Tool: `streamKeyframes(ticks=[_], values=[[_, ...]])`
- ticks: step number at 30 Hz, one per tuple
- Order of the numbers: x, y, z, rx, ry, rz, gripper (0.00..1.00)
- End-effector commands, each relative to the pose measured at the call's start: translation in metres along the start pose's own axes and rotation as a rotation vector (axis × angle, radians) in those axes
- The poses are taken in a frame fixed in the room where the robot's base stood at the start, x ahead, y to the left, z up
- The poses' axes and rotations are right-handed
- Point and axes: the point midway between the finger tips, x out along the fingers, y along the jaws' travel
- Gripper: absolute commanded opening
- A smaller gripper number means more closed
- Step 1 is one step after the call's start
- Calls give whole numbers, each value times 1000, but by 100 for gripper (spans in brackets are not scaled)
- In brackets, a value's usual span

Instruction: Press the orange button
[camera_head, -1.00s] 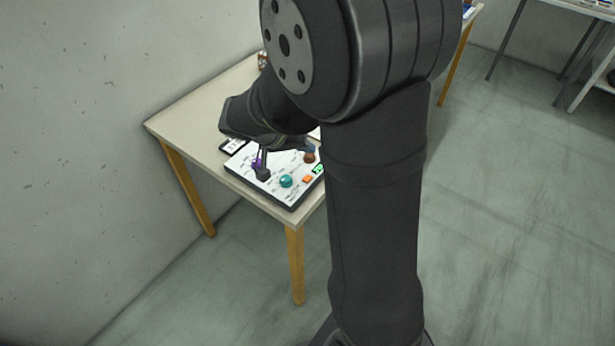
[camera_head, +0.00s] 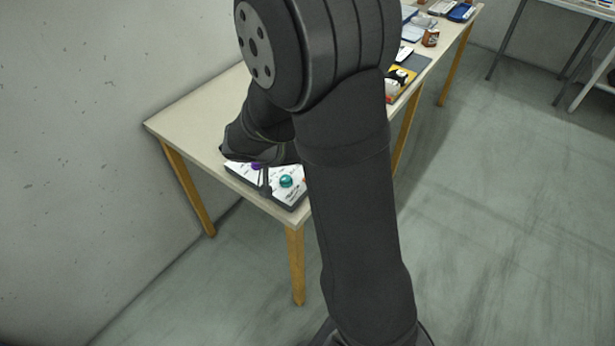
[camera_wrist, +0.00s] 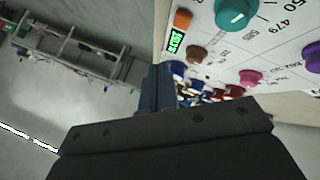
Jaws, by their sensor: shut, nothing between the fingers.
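The orange button (camera_wrist: 183,19) is a small block on the white control panel (camera_wrist: 215,35), at the top of the wrist view beside a teal knob (camera_wrist: 233,12). A green display (camera_wrist: 176,42) and a brown knob (camera_wrist: 197,53) are close to it. My gripper (camera_wrist: 158,88) is shut and empty, below the button in that view and apart from it. In the head view the panel (camera_head: 291,197) lies on the near end of the table. My gripper (camera_head: 265,189) is over the panel, left of the teal knob (camera_head: 285,181); my arm hides most of the button's area.
A magenta knob (camera_wrist: 250,77) and a purple knob (camera_wrist: 312,57) also stand on the panel. Farther along the table (camera_head: 190,115) are a brown jar (camera_head: 430,38), a yellow item (camera_head: 402,76) and blue trays. A wall borders the table's left side.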

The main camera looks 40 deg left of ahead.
Motion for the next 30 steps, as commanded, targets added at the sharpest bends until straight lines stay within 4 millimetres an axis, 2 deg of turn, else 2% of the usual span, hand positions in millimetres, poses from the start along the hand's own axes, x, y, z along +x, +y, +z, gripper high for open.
streamKeyframes(ticks=[3, 10, 30], values=[[11, -8, 8, -2, -1, 1, 0], [23, -17, 17, 0, -1, 0, 0], [25, -18, 18, 1, 0, -1, 0]])
